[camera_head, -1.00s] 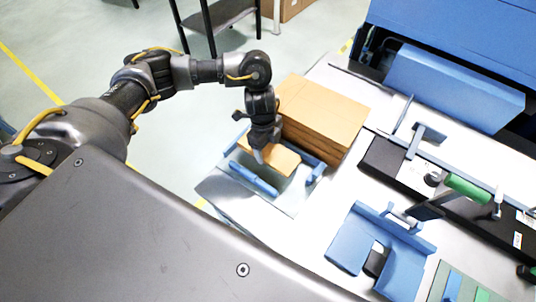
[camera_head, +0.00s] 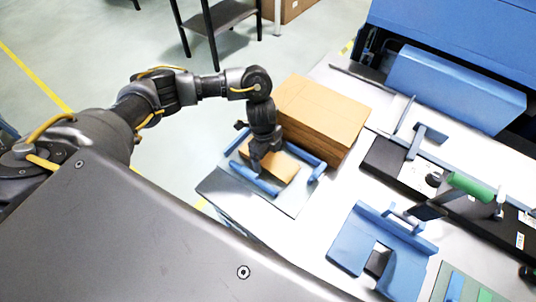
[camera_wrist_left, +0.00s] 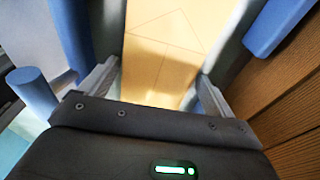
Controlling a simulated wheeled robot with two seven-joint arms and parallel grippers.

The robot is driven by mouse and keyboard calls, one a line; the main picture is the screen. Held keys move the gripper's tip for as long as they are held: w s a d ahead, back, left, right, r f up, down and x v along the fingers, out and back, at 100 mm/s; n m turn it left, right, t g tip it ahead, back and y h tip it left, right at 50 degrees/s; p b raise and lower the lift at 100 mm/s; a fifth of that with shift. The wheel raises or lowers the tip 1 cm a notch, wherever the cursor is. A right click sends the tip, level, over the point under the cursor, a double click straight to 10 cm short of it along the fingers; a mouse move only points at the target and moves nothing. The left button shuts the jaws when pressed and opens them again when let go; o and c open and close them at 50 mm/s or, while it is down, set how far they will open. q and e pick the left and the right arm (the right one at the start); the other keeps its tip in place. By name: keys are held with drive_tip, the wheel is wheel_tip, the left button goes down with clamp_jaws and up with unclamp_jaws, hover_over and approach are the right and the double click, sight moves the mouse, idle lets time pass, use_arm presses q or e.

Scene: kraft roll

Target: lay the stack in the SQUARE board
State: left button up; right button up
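A small flat kraft-brown stack (camera_head: 283,167) lies low between the blue rails of a board (camera_head: 317,173) at the table's near left corner. My left gripper (camera_head: 258,166) reaches down over the stack from above. In the left wrist view its two fingers (camera_wrist_left: 158,72) stand wide apart, one at each long side of the stack (camera_wrist_left: 160,55), with its edges close against the fingertips. The blue rails flank the stack there. The gripper hides part of the stack in the head view, so I cannot tell whether it rests flat on the board. My right gripper is not in view.
A tall pile of kraft sheets (camera_head: 322,112) stands right behind the board, close to my left gripper. A blue notched fixture (camera_head: 352,240), a black unit with a green handle (camera_head: 470,190) and a blue machine (camera_head: 455,85) stand to the right. Bare table lies between them.

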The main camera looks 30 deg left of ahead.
use_arm(q)
drive_tip(key=shift+r, duration=0.15)
drive_tip(key=shift+r, duration=0.3)
wheel_tip(320, 180, up, 11)
drive_tip(key=a+p, duration=0.1)
drive_tip(key=shift+a+r, duration=0.2)
idle(0.4)
